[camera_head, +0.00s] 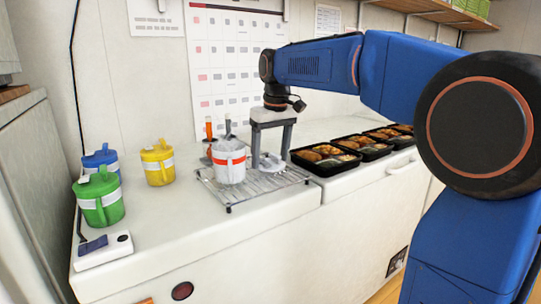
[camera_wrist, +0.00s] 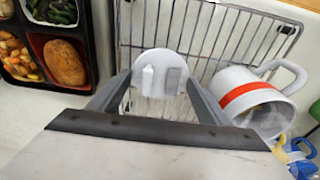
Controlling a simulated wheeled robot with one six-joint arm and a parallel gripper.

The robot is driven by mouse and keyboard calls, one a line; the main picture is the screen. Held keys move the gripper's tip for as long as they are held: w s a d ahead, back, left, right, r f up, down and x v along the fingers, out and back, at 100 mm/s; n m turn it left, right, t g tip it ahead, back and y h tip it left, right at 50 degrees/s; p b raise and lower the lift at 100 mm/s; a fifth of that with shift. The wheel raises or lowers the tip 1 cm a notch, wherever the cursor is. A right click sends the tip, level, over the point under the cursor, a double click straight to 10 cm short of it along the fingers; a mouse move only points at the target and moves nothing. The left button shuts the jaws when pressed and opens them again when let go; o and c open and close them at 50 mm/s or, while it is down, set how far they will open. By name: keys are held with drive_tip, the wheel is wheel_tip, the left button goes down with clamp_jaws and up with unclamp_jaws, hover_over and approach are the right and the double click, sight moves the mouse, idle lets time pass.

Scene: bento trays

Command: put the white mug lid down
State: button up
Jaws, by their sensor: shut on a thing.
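The white mug lid (camera_head: 270,164) is a small round disc with a raised grip on top. My gripper (camera_head: 271,150) points down and is shut on it, just right of the white mug. In the wrist view the lid (camera_wrist: 160,65) lies between my fingertips (camera_wrist: 160,80), over the wire rack. The white mug (camera_head: 229,171) has an orange band and stands without a lid on the left part of the rack; it also shows in the wrist view (camera_wrist: 240,80). I cannot tell whether the lid touches the rack.
The wire rack (camera_head: 240,195) sits near the counter's front edge. Black bento trays (camera_head: 327,168) stand close on its right. Green (camera_head: 99,204), blue (camera_head: 98,158) and yellow (camera_head: 157,165) lidded mugs stand to the left. Tools with orange and grey handles (camera_head: 209,130) stand behind the white mug.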

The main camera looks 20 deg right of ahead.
sight(274, 166)
drive_tip(key=o, duration=1)
drive_tip(key=r, duration=0.4)
drive_tip(key=s+r, duration=0.1)
drive_tip(key=r, duration=0.7)
drive_tip(key=shift+s+d, duration=0.25)
drive_tip(key=shift+s, duration=0.15)
drive_tip(key=s+d+f+m+t, duration=0.1)
drive_tip(key=s+d+f, duration=0.1)
drive_tip(key=s+f, duration=0.8)
drive_tip(key=s+d+f+m+t, duration=0.1)
drive_tip(key=s+d+f, duration=0.1)
drive_tip(key=s+f, duration=0.8)
drive_tip(key=s+d+f+m+t, duration=0.1)
drive_tip(key=s+d+f, duration=0.1)
drive_tip(key=s+f, duration=0.9)
drive_tip(key=shift+s+d+f+m+h, duration=0.1)
drive_tip(key=shift+s+d+m+h, duration=0.1)
drive_tip(key=shift+m+h, duration=0.1)
